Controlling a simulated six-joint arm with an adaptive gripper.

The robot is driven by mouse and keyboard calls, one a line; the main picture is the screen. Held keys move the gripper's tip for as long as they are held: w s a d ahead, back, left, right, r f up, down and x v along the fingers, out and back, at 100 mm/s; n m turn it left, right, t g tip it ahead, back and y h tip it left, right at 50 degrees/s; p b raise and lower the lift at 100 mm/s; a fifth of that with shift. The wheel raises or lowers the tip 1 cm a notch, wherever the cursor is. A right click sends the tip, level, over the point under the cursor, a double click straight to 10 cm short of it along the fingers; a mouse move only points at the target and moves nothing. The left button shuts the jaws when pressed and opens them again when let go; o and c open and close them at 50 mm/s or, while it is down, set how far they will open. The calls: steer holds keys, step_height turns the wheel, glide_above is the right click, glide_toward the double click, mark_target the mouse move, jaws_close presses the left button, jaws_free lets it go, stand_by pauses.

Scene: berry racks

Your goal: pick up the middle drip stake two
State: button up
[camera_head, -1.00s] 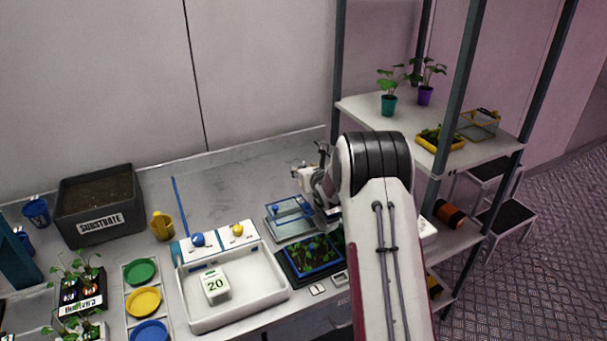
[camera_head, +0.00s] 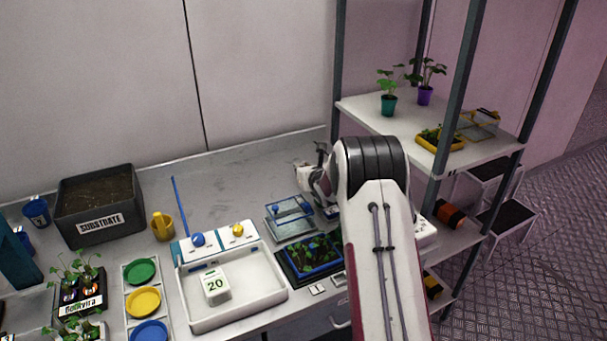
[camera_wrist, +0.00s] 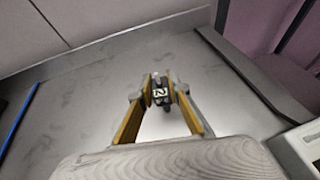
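A small dark piece with a white label reading like a 2 (camera_wrist: 160,93), which looks like drip stake two, sits between my gripper's fingertips. My gripper (camera_wrist: 162,85) has two yellow-padded fingers that appear to touch it on both sides. Its lower part is hidden or too small to make out. In the head view my gripper (camera_head: 312,180) is over the back right of the bench, behind the clear blue-trimmed box (camera_head: 289,221); its fingertips and the stake cannot be made out there.
Bare bench (camera_wrist: 90,100) lies below and around the gripper. A dark tray of seedlings (camera_head: 297,272) and a white tray (camera_head: 235,313) stand in front. A shelf rack (camera_head: 463,75) with potted plants is close on the right. A blue strip (camera_head: 180,206) lies left.

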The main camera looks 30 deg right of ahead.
steer(key=shift+r, duration=0.2)
steer(key=shift+r, duration=4.85)
